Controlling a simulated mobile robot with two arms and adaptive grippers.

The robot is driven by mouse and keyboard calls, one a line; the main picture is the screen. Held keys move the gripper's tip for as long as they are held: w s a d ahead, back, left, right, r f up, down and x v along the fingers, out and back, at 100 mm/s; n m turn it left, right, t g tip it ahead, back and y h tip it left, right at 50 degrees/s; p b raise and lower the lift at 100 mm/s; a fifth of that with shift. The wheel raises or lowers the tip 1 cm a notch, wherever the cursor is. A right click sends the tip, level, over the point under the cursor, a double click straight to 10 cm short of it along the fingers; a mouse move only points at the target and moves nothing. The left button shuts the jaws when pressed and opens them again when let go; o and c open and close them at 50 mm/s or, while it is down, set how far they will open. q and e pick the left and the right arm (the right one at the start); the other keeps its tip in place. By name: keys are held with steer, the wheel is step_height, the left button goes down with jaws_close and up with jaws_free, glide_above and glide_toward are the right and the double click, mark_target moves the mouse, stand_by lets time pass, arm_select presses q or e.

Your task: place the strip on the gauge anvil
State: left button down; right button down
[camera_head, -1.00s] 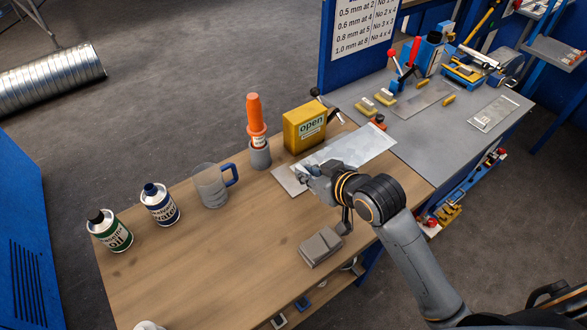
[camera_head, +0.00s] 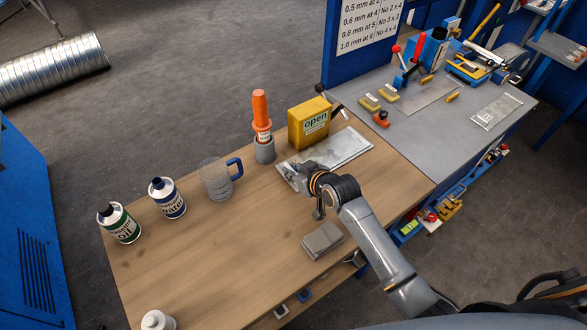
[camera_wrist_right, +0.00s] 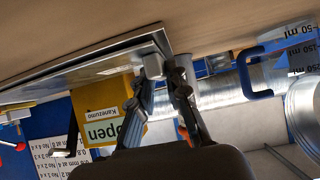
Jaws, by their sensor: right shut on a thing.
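The strip (camera_head: 345,150) looks like a long, pale, shiny metal sheet at the right rear of the wooden bench, beside the yellow box. My right gripper (camera_head: 299,180) is at the strip's left end, low over the bench, and shut on it; the contact itself is mostly hidden by the wrist. In the right wrist view the gripper fingers (camera_wrist_right: 166,82) are close to the corner of a thin metal sheet (camera_wrist_right: 100,58). A blue and yellow device with a silver bar (camera_head: 470,68) stands on the grey bench; I cannot tell which part is the gauge anvil. My left gripper is out of view.
A yellow "open" box (camera_head: 309,124), orange tool in a grey cup (camera_head: 262,128), clear jug (camera_head: 217,180) and two cans stand along the far edge. A grey block (camera_head: 322,241) lies in front. Flat plates (camera_head: 496,112) and small yellow blocks lie on the grey bench.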

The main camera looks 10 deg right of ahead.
steer(key=c, duration=1.3)
jaws_free()
steer(key=shift+s, duration=0.1)
steer(key=b+v, duration=0.1)
steer(key=v, duration=1.1)
